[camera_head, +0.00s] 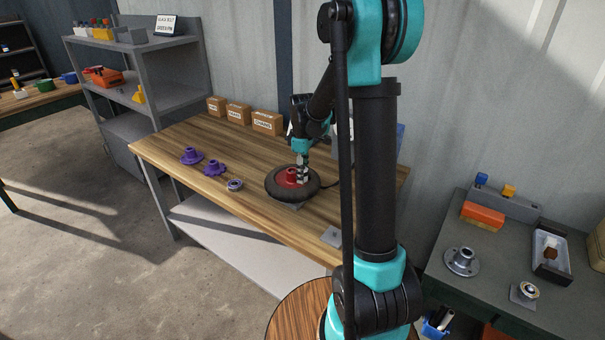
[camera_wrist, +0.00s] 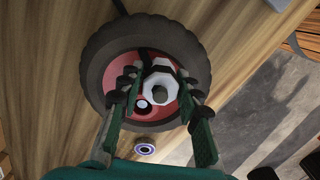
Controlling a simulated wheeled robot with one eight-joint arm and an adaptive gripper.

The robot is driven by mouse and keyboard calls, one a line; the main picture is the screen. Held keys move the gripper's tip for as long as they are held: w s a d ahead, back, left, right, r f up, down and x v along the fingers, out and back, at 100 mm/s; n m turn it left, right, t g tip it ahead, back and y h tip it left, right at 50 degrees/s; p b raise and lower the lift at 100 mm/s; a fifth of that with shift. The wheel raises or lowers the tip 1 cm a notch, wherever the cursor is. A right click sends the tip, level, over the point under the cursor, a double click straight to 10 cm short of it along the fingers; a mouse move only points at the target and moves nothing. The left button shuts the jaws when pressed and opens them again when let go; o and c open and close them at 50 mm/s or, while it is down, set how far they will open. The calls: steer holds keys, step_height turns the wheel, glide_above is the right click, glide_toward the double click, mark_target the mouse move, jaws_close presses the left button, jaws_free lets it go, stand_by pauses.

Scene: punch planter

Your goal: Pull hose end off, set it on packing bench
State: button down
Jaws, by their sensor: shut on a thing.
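A black-tyred wheel (camera_head: 273,192) with a red hub (camera_head: 292,176) lies flat on the wooden bench (camera_head: 180,150). The wheel (camera_wrist: 100,65) fills the middle of the wrist view. My gripper (camera_head: 303,174) points down over the hub, right of its centre. In the wrist view my gripper (camera_wrist: 157,92) has one finger on each side of a pale, many-sided hose end (camera_wrist: 160,78) and is shut on it.
Purple flanged parts (camera_head: 191,156) and a small ring part (camera_head: 235,185) sit left of the wheel. Cardboard boxes (camera_head: 267,122) line the back. A grey table (camera_head: 490,285) with metal parts stands at right. The bench's left front is clear.

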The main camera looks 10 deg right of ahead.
steer(key=shift+r, duration=0.55)
steer(key=shift+r, duration=0.35)
steer(key=shift+r, duration=1.6)
steer(key=shift+r, duration=1.85)
